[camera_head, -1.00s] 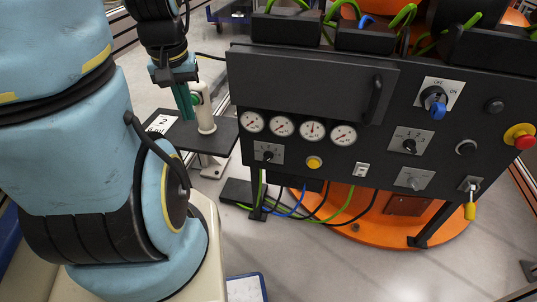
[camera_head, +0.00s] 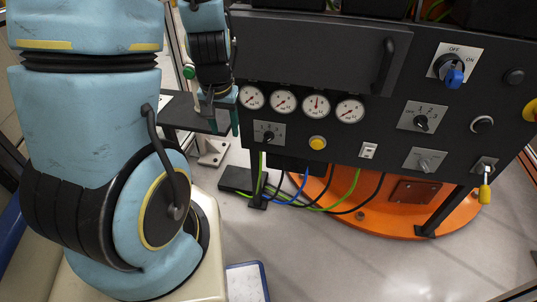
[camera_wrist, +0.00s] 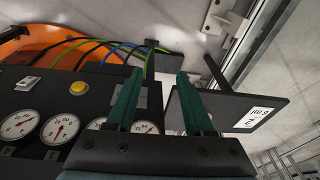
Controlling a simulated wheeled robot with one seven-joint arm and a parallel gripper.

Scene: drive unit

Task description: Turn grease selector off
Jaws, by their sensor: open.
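The dark control panel carries several selectors. A small black selector knob (camera_head: 268,138) on a grey plate sits below the gauges at the lower left. I cannot read which is for grease. My gripper (camera_head: 221,118) is open and empty at the panel's left edge, left of the lower-left selector. In the wrist view its teal fingers (camera_wrist: 158,76) are apart, and the left finger partly hides a grey plate (camera_wrist: 113,97).
A yellow button (camera_head: 318,142) and a white rocker switch (camera_head: 368,150) lie right of the lower-left selector. Gauges (camera_head: 316,104) sit above it. A panel handle (camera_head: 384,66) sticks out. Cables hang below. A small dark shelf (camera_head: 180,112) stands left of the panel.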

